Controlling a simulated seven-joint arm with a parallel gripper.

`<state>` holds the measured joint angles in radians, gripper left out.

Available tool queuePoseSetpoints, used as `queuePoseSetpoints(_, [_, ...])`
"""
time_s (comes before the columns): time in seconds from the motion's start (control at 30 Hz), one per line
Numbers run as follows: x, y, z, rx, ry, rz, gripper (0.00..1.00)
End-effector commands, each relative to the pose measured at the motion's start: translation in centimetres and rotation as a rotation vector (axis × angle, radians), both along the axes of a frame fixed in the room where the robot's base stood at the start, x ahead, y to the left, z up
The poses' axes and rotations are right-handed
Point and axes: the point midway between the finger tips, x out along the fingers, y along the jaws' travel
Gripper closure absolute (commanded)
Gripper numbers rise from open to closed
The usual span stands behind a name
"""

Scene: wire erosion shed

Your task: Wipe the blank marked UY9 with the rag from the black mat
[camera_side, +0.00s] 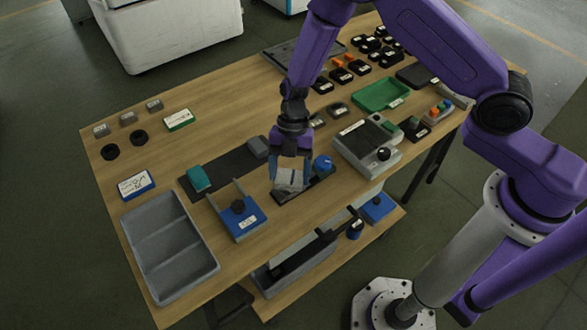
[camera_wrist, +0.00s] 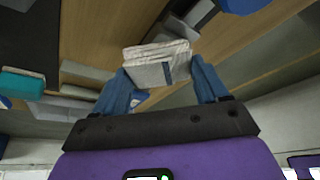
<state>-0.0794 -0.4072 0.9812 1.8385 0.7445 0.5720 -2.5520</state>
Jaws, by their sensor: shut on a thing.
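My gripper (camera_side: 290,172) is shut on a pale folded rag (camera_side: 289,180), low over a dark fixture (camera_side: 318,181) with a blue knob near the table's front edge. In the wrist view the rag (camera_wrist: 157,64), with a dark stripe, sits between the blue fingers (camera_wrist: 158,75). A grey block (camera_wrist: 190,14) shows just past it; whether the rag touches it I cannot tell. The black mat (camera_side: 228,168) lies to the left, with a teal block (camera_side: 198,179) and a grey block (camera_side: 257,147) on it. I cannot read UY9 on any blank.
A blue-based fixture (camera_side: 242,221) stands left of my gripper, and a grey machine box (camera_side: 365,148) stands right. A grey divided tray (camera_side: 170,245) is at the left front. Small grey blocks (camera_side: 128,118) stand at the far left. Bare wood lies behind the mat.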

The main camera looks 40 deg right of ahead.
Motion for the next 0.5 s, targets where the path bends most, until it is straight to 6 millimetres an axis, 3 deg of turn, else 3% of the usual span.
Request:
queuePoseSetpoints(0.3, [2.7, 0.0, 0.0, -0.001, -0.002, -0.001, 0.6])
queuePoseSetpoints(0.5, [1.1, 0.0, 0.0, -0.002, 0.003, -0.001, 0.6])
